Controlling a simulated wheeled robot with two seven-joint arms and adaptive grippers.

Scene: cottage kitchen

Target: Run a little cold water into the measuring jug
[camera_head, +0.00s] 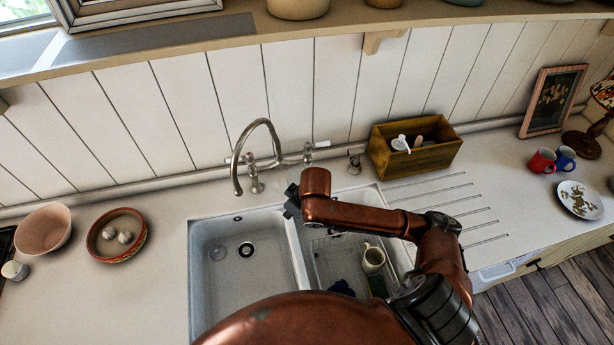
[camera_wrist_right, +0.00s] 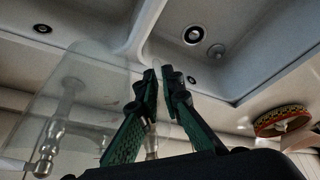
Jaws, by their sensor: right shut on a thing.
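The clear measuring jug (camera_wrist_right: 82,95) shows in the right wrist view, left of the fingers; tap parts show through it. My right gripper (camera_wrist_right: 164,76) is shut on it, though the exact grip point is unclear. In the head view my right gripper (camera_head: 291,205) is near the sink divider, right of the tap spout; I cannot clearly make out the jug there. The curved metal tap (camera_head: 262,125) has its spout over the back of the left basin (camera_head: 245,285). A white-ended lever (camera_head: 322,144) is on its right side. No running water is visible. My left gripper is not in view.
The right basin (camera_head: 398,258) holds a cream mug (camera_head: 373,258) and a dark blue thing (camera_head: 341,288). The left basin looks empty. A wooden box (camera_head: 430,158) stands behind the drainer grooves. A bowl with garlic (camera_head: 101,253) is left of the sink.

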